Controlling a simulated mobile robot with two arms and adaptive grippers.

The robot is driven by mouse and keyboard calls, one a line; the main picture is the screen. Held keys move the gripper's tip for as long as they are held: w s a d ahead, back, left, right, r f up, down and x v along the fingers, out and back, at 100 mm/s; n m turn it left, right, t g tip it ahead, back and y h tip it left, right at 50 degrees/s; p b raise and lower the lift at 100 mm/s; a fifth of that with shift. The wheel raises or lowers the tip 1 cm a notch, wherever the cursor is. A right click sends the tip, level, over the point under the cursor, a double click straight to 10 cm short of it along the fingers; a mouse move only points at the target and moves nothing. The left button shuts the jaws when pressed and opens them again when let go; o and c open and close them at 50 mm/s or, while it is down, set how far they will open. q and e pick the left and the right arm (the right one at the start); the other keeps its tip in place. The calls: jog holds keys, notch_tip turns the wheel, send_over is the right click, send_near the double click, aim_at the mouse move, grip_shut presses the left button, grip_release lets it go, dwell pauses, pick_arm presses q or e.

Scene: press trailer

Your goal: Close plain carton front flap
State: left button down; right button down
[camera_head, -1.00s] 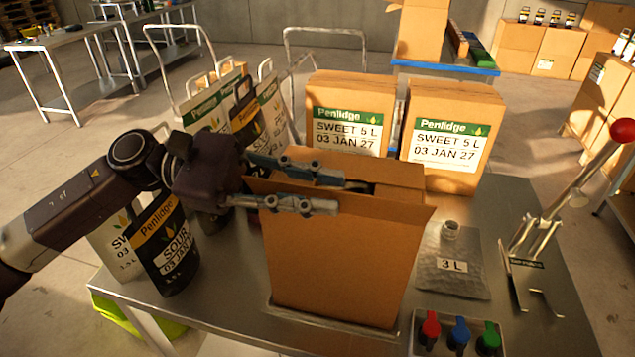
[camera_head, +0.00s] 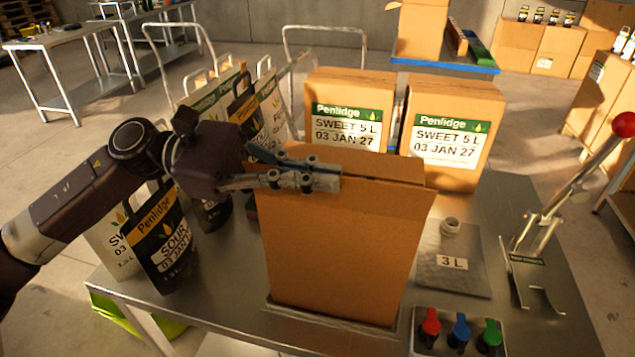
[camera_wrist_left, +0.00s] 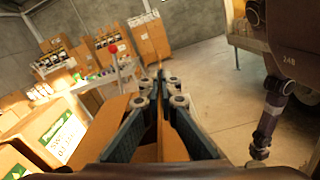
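The plain carton (camera_head: 340,255) is a tall unlabelled brown box standing on the metal table, its broad front face towards me. Its front panel edge runs along the top, with another cardboard piece (camera_head: 385,167) behind it. My left gripper (camera_head: 325,172) is at the carton's top left. One finger lies before the front edge and the other behind it. In the left wrist view, brown cardboard stands between the fingers (camera_wrist_left: 160,94), which are fairly close together; whether they pinch it is unclear. The carton's opening is mostly hidden. My right gripper is not in view.
Two labelled Penlidge cartons (camera_head: 448,145) stand behind. Labelled pouches, including a black one (camera_head: 165,240), stand at the left.

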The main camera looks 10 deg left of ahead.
pick_arm(q)
jog(key=shift+w+r+n+b, duration=0.1)
jog(key=shift+w+n, duration=0.35)
jog(key=shift+n, duration=0.35)
jog(key=shift+w+n+b, duration=0.1)
jog(key=shift+w+n, duration=0.35)
jog(key=shift+n, duration=0.35)
jog(key=shift+w+r+n+b, duration=0.1)
jog(key=shift+w+n, duration=0.35)
jog(key=shift+n, duration=0.35)
jog(key=c, duration=2.6)
grip_release()
jog(key=shift+c, duration=0.2)
jog(key=o, duration=0.4)
jog(key=shift+o, duration=0.2)
jog(key=a, duration=1.2)
